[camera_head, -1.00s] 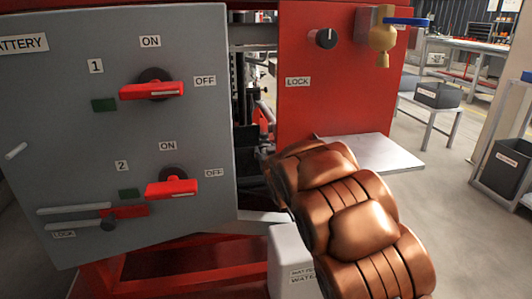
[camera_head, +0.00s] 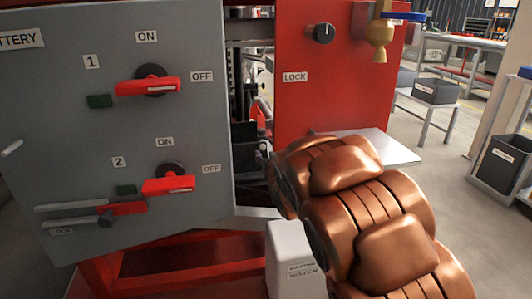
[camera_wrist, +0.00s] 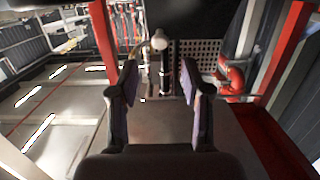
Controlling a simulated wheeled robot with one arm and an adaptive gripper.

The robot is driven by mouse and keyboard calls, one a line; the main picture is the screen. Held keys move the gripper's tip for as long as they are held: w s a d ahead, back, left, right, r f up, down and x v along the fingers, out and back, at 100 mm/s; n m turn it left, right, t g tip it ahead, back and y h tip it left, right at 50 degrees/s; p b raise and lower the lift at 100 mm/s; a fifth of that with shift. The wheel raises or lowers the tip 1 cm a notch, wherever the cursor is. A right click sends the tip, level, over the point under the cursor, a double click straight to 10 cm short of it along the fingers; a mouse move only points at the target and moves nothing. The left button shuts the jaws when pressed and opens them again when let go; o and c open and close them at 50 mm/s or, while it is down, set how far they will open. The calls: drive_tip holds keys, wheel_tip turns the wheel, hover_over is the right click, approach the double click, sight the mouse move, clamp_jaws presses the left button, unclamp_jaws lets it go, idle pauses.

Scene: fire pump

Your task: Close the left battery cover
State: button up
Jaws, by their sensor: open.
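A grey panel (camera_head: 60,110) lettered "BATTERY" fills the left of the head view. It carries two red switch handles, numbered 1 (camera_head: 148,86) and 2 (camera_head: 168,185), with ON and OFF labels. I cannot tell which part is the left battery cover. My copper-coloured arm reaches in beside the panel's right edge, and its end is hidden in the head view. In the wrist view my gripper (camera_wrist: 158,66) is open, with two dark fingers apart and nothing between them. A pipe with a pale round top (camera_wrist: 159,42) shows beyond the fingertips.
A red panel (camera_head: 320,95) with a knob and a LOCK label stands right of the open gap. A pale flat plate (camera_head: 385,150) juts out behind my arm. A white labelled box (camera_head: 290,255) is below. Open floor (camera_head: 440,190) lies to the right.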

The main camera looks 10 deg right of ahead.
drive_tip(key=shift+s+r, duration=0.15)
drive_tip(key=shift+s, duration=1)
drive_tip(key=shift+s+r, duration=0.15)
drive_tip(key=shift+s, duration=1)
drive_tip(key=shift+c, duration=0.2)
